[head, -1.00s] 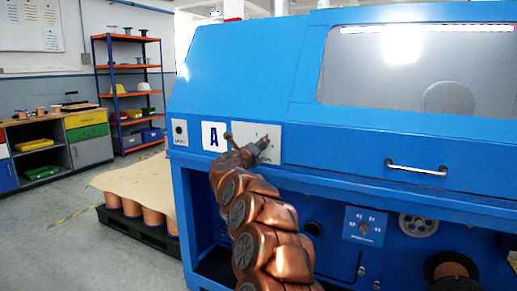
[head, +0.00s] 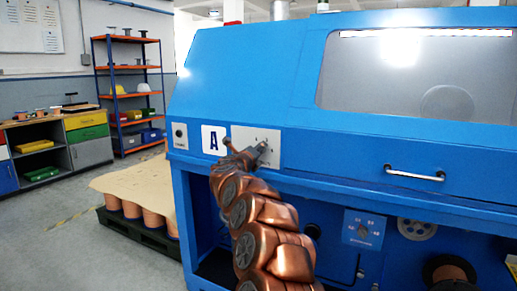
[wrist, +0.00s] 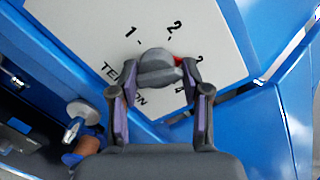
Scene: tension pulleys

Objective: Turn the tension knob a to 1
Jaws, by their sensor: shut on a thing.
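The tension knob a is a round grey knob (wrist: 157,62) with a red mark on its right side. It sits on a white dial plate (wrist: 225,50) printed with 1, 2, 3, 4 and partly covered "TENSION" lettering. The red mark points roughly toward the 3. My gripper (wrist: 160,74) is shut on the knob, with one finger at its left and one at its right. The knob is hidden there.
The plate is on a blue machine (head: 240,75). A silver handle (head: 414,173) sticks out to the right, and a blue dial panel (head: 363,229) is lower down. A small black button (head: 179,132) is left of the sign. A pallet of spools (head: 125,215) stands left.

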